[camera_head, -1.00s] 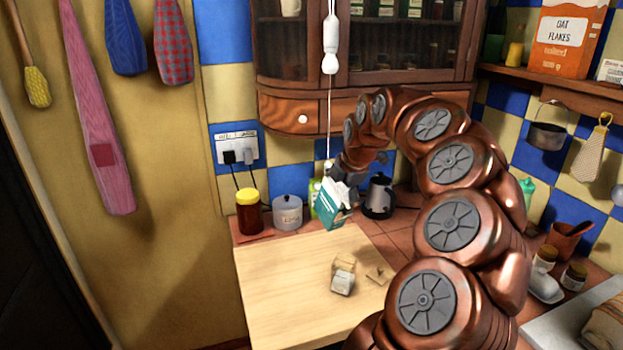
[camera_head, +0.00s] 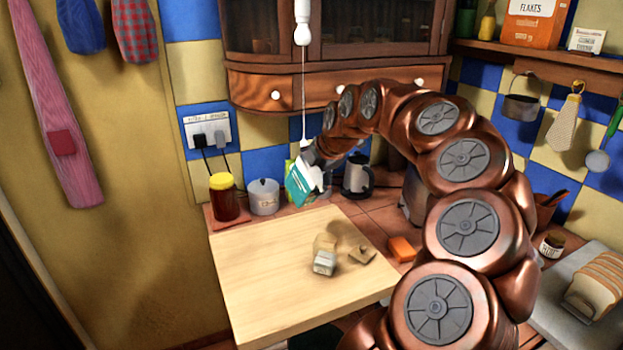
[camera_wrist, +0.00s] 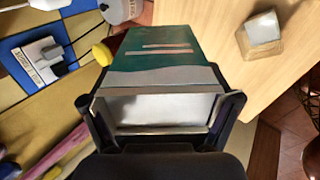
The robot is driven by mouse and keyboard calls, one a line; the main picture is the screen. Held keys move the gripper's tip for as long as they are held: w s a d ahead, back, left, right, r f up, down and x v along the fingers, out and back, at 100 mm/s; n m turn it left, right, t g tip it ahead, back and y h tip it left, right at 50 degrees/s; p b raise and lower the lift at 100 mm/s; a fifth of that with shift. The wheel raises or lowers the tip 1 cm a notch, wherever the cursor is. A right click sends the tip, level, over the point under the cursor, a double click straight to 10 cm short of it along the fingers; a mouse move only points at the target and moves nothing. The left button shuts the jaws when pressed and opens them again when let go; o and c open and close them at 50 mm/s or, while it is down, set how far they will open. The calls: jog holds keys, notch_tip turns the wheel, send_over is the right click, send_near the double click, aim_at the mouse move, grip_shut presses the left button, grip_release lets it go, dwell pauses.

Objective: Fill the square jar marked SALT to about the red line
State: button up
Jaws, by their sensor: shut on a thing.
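A small square jar (camera_head: 324,263) stands on the pale wooden board, with a whitish front; its marking and red line are too small to read. It also shows at the upper right of the wrist view (camera_wrist: 262,36). My gripper (camera_head: 314,157) is shut on a teal and white carton (camera_head: 299,188). The carton is tilted, above the back edge of the board, behind and left of the jar and apart from it. In the wrist view the carton (camera_wrist: 160,60) sits between the fingers. No pouring stream shows.
A flat tan piece (camera_head: 362,256) lies right of the jar. A red jar with a yellow lid (camera_head: 226,199), a grey canister (camera_head: 264,196) and a kettle (camera_head: 357,176) stand behind the board (camera_head: 260,300). An orange block (camera_head: 401,248) lies near my arm. The board's left part is clear.

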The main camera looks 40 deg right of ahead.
aim_at(313, 197)
jog(key=shift+f, duration=0.2)
jog(key=f+t+b, duration=0.1)
jog(key=t+b, duration=0.1)
jog(key=b, duration=0.2)
jog(key=shift+f, duration=0.3)
jog(key=b, duration=0.2)
jog(key=f+t+b, duration=0.1)
jog(key=b, duration=0.2)
jog(key=shift+s+t+h+b, duration=0.2)
jog(key=shift+t+h+b, duration=0.1)
jog(key=shift+s+f+t+b, duration=0.1)
jog(key=shift+t+b, duration=0.3)
jog(key=shift+b, duration=0.55)
